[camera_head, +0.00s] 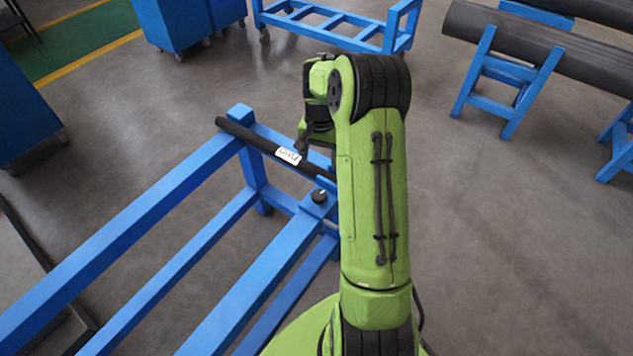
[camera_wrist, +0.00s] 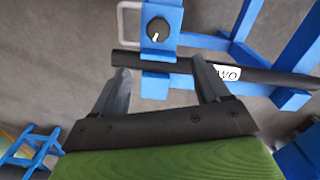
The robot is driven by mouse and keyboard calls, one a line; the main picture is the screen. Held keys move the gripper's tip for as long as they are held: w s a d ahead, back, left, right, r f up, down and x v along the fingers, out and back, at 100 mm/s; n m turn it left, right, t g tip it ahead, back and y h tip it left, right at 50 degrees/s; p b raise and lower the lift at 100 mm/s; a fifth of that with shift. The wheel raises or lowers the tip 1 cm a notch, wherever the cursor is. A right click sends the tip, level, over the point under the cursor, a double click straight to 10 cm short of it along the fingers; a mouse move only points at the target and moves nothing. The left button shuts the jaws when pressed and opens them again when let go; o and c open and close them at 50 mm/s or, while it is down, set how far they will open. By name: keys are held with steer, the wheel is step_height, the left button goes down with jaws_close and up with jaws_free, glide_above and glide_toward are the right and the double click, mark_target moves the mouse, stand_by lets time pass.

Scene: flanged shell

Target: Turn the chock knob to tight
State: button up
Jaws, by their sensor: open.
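The chock knob (camera_wrist: 158,28) is a round black dial with a white mark, set on a blue plate of the stand. In the head view the knob (camera_head: 320,196) sits on a blue beam just left of my arm. My gripper (camera_wrist: 158,78) is open, its two grey fingers spread apart with nothing between them that they touch. In the wrist view the knob lies beyond the fingertips, apart from them. In the head view my gripper (camera_head: 303,145) is small and partly hidden by my wrist.
A dark bar (camera_head: 249,139) with a white label (camera_head: 288,155) lies across the blue stand (camera_head: 172,199), near my gripper. Blue cabinets, a blue cart (camera_head: 330,24) and thick dark pipes (camera_head: 540,48) on blue trestles stand farther off. Grey floor between them is clear.

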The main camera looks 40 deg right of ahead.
mark_target(319, 193)
steer(key=f+b, duration=0.2)
steer(key=f, duration=0.5)
steer(key=f+b, duration=0.2)
steer(key=f, duration=0.6)
steer(key=shift+s+a, duration=0.1)
steer(key=shift+s, duration=0.1)
steer(key=c, duration=1)
steer(key=shift+c, duration=0.2)
